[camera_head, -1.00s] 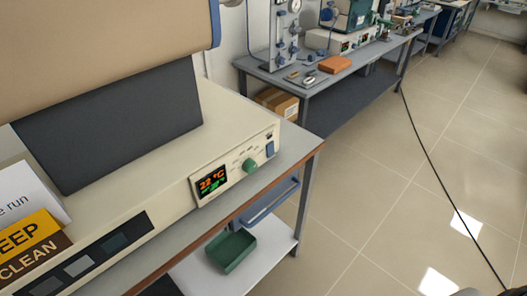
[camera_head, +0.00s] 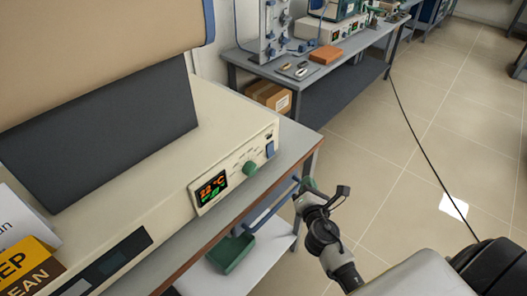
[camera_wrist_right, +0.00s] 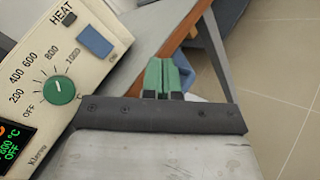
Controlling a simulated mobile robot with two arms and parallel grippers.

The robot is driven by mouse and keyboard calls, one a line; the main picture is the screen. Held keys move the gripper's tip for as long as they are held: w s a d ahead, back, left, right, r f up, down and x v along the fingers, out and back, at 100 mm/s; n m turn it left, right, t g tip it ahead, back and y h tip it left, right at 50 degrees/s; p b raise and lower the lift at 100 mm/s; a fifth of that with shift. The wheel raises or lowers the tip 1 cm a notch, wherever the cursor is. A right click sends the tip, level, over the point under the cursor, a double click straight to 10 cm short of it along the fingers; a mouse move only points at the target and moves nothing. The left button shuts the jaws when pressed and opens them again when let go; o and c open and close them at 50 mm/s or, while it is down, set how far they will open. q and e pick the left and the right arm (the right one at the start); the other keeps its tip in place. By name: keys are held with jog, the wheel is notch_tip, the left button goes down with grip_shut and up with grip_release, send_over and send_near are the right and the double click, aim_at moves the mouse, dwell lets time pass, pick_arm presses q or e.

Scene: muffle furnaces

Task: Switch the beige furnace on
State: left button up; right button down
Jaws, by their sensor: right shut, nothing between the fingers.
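The beige furnace (camera_head: 120,185) stands on the bench at the left. Its front panel has a lit display (camera_head: 211,190) reading 22 °C in orange, a green knob (camera_head: 251,168) and a blue switch (camera_head: 270,149) at the right end. In the right wrist view the blue switch (camera_wrist_right: 95,40) sits below the word HEAT, and the green knob (camera_wrist_right: 61,90) is beside a temperature scale. My right gripper (camera_head: 308,184) is in front of and below the panel's right end, apart from it. Its green fingertips (camera_wrist_right: 168,75) are shut and empty. My left gripper is not in view.
The bench edge (camera_head: 292,158) and a blue rail (camera_head: 270,210) lie near my right gripper. A green tray (camera_head: 232,252) sits on the lower shelf. Another bench (camera_head: 325,68) with equipment stands behind. A black cable (camera_head: 425,130) crosses the otherwise open floor.

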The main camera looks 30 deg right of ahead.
aim_at(271, 150)
jog(key=shift+n+t+h, duration=0.4)
jog(key=shift+n+t, duration=0.1)
jog(key=shift+n, duration=0.1)
jog(key=r, duration=0.4)
jog(key=shift+w+r, duration=0.1)
jog(key=shift+w, duration=0.3)
jog(key=shift+w, duration=0.1)
jog(key=shift+w+a+f+b, duration=0.2)
jog(key=shift+w+a, duration=0.35)
jog(key=shift+w, duration=0.75)
jog(key=shift+w+a+f+b, duration=0.25)
jog(key=shift+w+a, duration=0.3)
jog(key=shift+w, duration=0.8)
jog(key=shift+w+a+f+b, duration=0.2)
jog(key=shift+w+a, duration=0.35)
jog(key=shift+w, duration=0.75)
jog(key=shift+w+a, duration=0.2)
jog(key=shift+w, duration=0.2)
jog(key=shift+w+a, duration=0.1)
jog(key=shift+w, duration=0.15)
